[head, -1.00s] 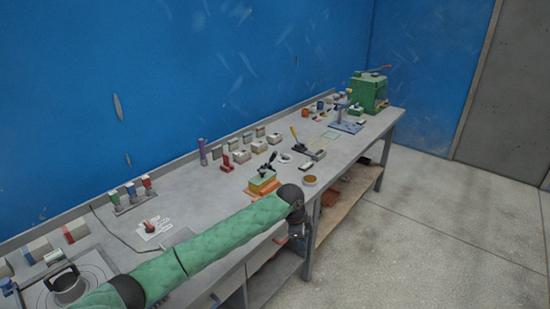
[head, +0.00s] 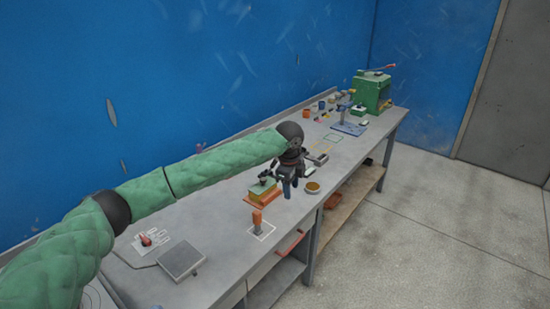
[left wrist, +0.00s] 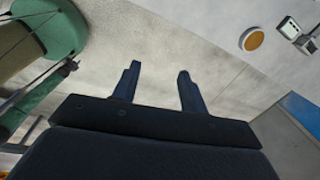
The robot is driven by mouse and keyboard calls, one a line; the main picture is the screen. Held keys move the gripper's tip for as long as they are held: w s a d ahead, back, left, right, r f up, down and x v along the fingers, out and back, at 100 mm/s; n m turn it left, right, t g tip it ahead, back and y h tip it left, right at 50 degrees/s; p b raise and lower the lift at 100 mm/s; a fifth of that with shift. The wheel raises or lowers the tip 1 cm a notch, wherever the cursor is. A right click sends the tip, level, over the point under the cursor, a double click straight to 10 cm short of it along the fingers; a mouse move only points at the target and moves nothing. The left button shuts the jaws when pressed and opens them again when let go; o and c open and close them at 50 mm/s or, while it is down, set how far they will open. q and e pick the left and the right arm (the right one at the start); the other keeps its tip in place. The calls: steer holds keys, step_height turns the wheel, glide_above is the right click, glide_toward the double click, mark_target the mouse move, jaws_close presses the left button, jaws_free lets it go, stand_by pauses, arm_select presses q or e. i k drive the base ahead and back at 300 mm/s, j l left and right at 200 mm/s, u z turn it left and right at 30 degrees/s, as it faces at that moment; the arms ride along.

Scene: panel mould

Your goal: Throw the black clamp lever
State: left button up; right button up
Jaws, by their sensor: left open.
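A mould with a green top block (head: 259,190) and an orange base stands on the bench in the head view. A small black clamp lever (head: 264,175) shows on its top, close to my gripper and too small to make out fully. My left gripper (head: 287,188) hangs over the bench just right of the mould, fingers pointing down. In the left wrist view its two dark fingers (left wrist: 157,82) are apart with nothing between them. A green part with thin dark rods shows at the upper left there; I cannot tell what it is. My right gripper is not in view.
A round brown dish (head: 312,187) sits right of my gripper. An orange upright piece (head: 257,217) stands in a white outline. A grey plate (head: 181,260) lies nearer. A green press (head: 371,92) stands at the far end.

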mark_target(276, 160)
steer(key=i+j, duration=0.15)
steer(key=i, duration=0.45)
steer(key=i+j, duration=0.15)
steer(key=i, duration=0.45)
